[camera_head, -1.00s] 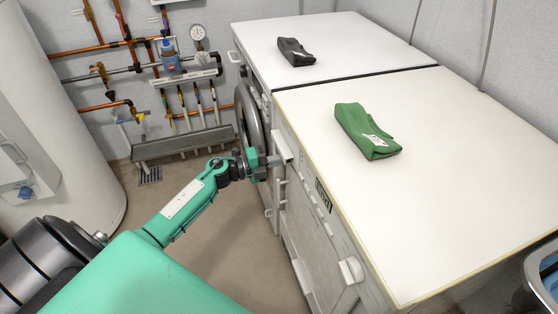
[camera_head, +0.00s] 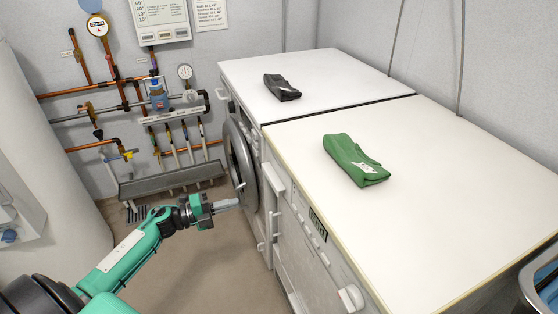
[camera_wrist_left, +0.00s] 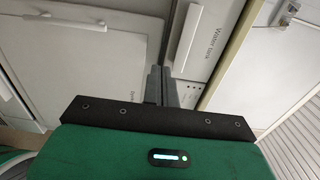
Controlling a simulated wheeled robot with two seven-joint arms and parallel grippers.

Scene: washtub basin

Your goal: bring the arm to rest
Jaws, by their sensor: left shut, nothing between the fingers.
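My left arm (camera_head: 128,255) reaches in from the lower left in the head view. Its gripper (camera_head: 238,202) is shut and empty, in front of the machines beside the round open door (camera_head: 240,160) of the far machine. I cannot tell whether it touches the door. In the left wrist view the two dark fingers (camera_wrist_left: 161,86) are together, with white machine fronts behind them. My right gripper does not show.
A dark folded cloth (camera_head: 282,87) lies on the far machine's white top, and a green folded cloth (camera_head: 355,160) on the near one. Copper pipes and a gauge (camera_head: 185,72) are on the wall. A metal basin edge (camera_head: 535,285) is at lower right.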

